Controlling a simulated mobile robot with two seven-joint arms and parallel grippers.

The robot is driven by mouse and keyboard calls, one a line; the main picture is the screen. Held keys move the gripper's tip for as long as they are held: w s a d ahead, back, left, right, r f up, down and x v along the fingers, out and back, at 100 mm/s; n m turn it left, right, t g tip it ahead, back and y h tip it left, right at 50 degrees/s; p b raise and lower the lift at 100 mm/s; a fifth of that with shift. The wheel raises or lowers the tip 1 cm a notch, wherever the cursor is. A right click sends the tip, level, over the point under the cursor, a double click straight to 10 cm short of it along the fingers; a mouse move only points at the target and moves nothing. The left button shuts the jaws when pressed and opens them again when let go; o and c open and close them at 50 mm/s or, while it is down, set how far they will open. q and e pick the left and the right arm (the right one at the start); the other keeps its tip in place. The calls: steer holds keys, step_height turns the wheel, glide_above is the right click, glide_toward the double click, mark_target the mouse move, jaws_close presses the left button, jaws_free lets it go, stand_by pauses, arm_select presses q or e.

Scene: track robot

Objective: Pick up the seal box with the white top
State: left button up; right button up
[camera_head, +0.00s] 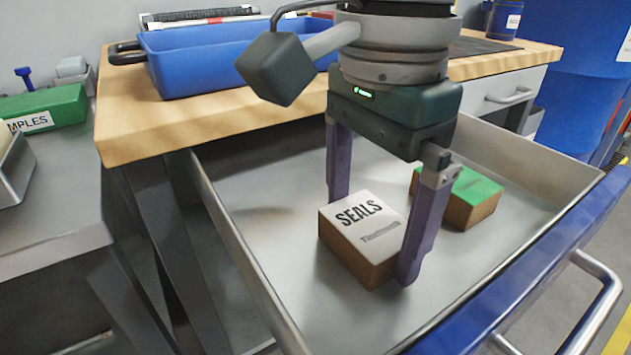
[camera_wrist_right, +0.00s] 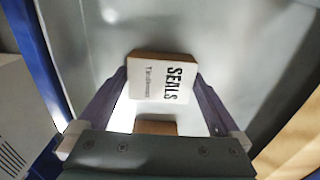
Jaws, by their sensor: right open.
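The seal box with the white top (camera_head: 364,238) lies in the open drawer, its SEALS label facing up and its sides brown. My right gripper (camera_head: 370,236) points down over it, open, with one finger at each side of the box. In the right wrist view the seal box (camera_wrist_right: 162,80) sits between the tips of the right gripper (camera_wrist_right: 160,85). I cannot tell whether the fingers touch it. A second box with a green top (camera_head: 473,190) lies behind and to the right, partly hidden by the gripper. My left gripper is not in view.
The drawer (camera_head: 255,235) has raised metal walls around the boxes and a blue front with a handle (camera_head: 601,290). A wooden worktop (camera_head: 130,125) with a blue bin (camera_head: 205,65) stands behind. The drawer floor left of the seal box is clear.

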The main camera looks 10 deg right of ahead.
steer(key=shift+f, duration=0.15)
steer(key=c, duration=1)
